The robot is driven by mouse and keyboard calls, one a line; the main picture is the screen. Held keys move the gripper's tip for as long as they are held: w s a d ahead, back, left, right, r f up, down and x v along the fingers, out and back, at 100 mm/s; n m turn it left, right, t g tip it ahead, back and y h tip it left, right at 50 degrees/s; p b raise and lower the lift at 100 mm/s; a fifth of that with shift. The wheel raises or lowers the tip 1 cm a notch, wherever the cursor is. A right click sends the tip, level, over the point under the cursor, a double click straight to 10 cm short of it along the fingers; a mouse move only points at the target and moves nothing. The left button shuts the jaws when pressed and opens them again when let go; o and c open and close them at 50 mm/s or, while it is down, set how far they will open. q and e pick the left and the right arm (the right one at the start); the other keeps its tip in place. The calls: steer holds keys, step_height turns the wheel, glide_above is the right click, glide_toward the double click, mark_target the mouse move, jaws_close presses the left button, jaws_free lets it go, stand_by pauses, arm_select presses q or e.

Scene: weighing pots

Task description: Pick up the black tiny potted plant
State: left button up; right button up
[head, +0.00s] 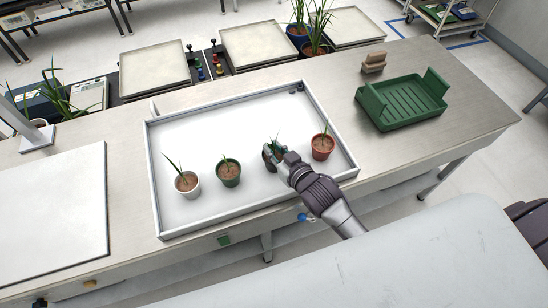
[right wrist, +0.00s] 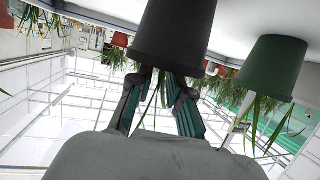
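The black tiny potted plant (head: 266,155) stands in the white tray, between the green and red pots, and is largely covered by my right gripper in the head view. My right gripper (head: 275,149) is right over it. In the right wrist view, which is upside down, the black pot (right wrist: 174,28) fills the top centre with leaves hanging from it. The fingers of my right gripper (right wrist: 160,82) show apart, with leaves between them. Their tips are at the pot's rim and partly hidden by it. Whether they touch the pot is unclear. My left gripper is not in view.
The tray (head: 152,180) also holds a white pot (head: 187,185), a green pot (head: 229,174) and a red pot (head: 322,148) close to my right gripper. A green crate (head: 400,103) and brown blocks (head: 374,62) stand to the right. The tray's back half is clear.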

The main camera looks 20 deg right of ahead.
jaws_close()
steer(key=shift+r, duration=0.15)
stand_by(0.4)
